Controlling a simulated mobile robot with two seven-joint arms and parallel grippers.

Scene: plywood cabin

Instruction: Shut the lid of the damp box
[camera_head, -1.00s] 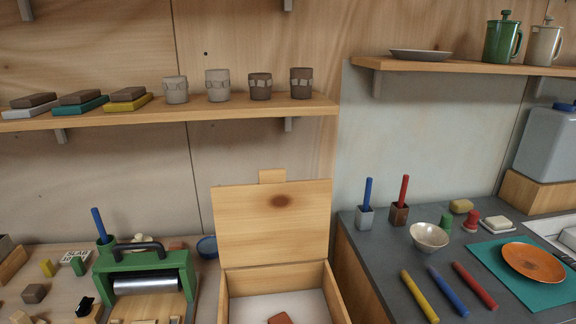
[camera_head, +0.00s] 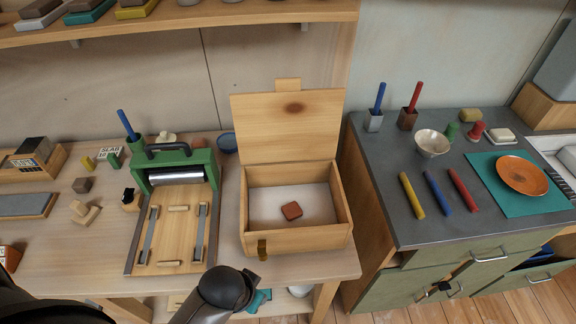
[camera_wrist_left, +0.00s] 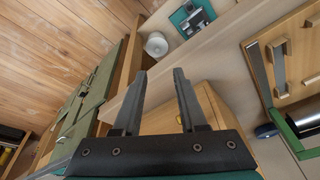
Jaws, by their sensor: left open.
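The damp box (camera_head: 296,240) is a pale wooden box on the left bench in the head view. Its lid (camera_head: 290,130) stands open, upright at the back edge, with a tab on top and a dark knot. A brown-red block (camera_head: 291,211) lies inside on the pale floor. A wooden face behind the fingers may be the box; I cannot tell. My right gripper is not in view.
The green slab roller (camera_head: 177,178) stands close left of the box. The grey counter (camera_head: 440,215) on the right holds coloured sticks, a bowl and an orange plate (camera_head: 522,174). A wooden shelf (camera_head: 190,27) runs above. The lid's front side looks clear.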

